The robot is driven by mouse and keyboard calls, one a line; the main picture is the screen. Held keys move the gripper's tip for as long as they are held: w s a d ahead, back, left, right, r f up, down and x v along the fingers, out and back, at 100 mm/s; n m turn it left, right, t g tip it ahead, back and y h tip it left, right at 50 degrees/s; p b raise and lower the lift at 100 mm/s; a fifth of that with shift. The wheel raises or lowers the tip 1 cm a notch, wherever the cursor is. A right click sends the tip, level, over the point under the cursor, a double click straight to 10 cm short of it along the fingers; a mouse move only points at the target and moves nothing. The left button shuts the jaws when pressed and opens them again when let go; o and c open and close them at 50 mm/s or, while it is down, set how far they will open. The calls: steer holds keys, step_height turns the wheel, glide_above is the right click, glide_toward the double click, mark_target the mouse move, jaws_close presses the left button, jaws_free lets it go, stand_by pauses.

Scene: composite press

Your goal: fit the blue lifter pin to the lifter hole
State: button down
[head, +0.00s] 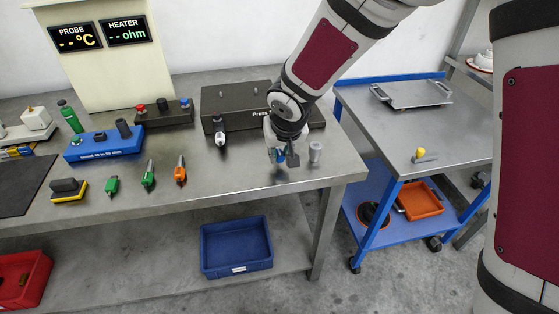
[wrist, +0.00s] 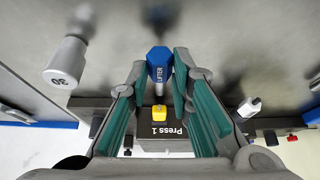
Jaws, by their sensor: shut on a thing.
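In the head view my gripper (head: 281,158) is at the right part of the steel workbench (head: 240,182), with a bit of blue showing at the fingers. Whether the pin touches the bench is unclear. I cannot make out the lifter hole in either view.
A grey cylinder marked 30 (wrist: 68,62) stands beside my gripper. The dark Press 1 box (head: 238,100) is behind it. A trolley (head: 440,120) at right carries a steel plate (head: 411,94) and a yellow-knobbed piece (head: 421,154). The bench's right edge is close.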

steer(key=shift+r+p, duration=1.5)
steer(key=shift+r, duration=0.3)
steer(key=c, duration=2.1)
jaws_free()
steer(key=shift+c, duration=0.2)
jaws_close()
steer(key=shift+w, duration=0.1)
